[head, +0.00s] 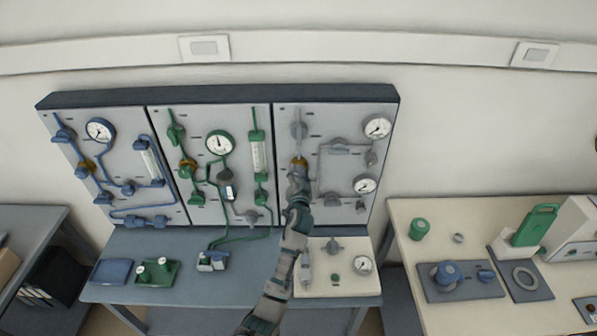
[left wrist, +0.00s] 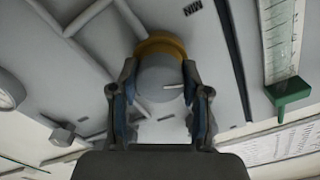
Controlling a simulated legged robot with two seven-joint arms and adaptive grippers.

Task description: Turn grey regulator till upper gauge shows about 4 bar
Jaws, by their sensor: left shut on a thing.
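The grey regulator is a round grey knob with a brass collar on the right panel. In the left wrist view the knob (left wrist: 160,76) has a white mark pointing right. In the head view its collar (head: 298,162) shows above my left gripper (head: 298,178), which hides most of the knob. The left wrist view shows my left gripper (left wrist: 158,105) with a finger on each side of the knob, shut on it. The upper gauge (head: 377,127) is white and round, at the panel's top right; its needle is too small to read. My right gripper is not in view.
A lower gauge (head: 365,184) sits below the upper one. Green valves and a flow tube (head: 257,152) are on the middle panel, left of my arm. A pale box (head: 340,284) with another gauge stands below the right panel. A side table (head: 410,270) holds other equipment.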

